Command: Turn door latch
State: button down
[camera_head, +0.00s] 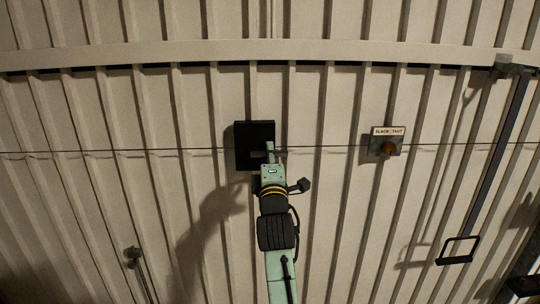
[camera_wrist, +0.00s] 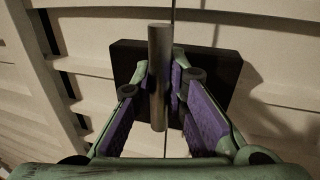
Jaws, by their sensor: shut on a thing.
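The door latch has a black square plate (camera_head: 242,136) on the ribbed door in the head view; the plate (camera_wrist: 128,60) also shows in the wrist view. A grey cylindrical latch handle (camera_wrist: 159,55) stands out in front of it, upright in the wrist view. My gripper (camera_wrist: 160,78) has its purple-padded fingers on either side of the handle, with the tips closed on it. In the head view my gripper (camera_head: 270,158) is at the lower right of the plate, partly covering it; the handle is hard to make out there.
A small box labelled "SLACK TAUT" with an orange-brown knob (camera_head: 388,147) is right of the latch. A dark bar with a loop handle (camera_head: 459,250) hangs at far right. A thin cable (camera_head: 330,147) crosses the door. A small fitting (camera_head: 133,257) is at lower left.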

jog(key=c, duration=1.8)
grip_release()
jog(key=shift+c, duration=0.2)
jog(key=v, duration=1.2)
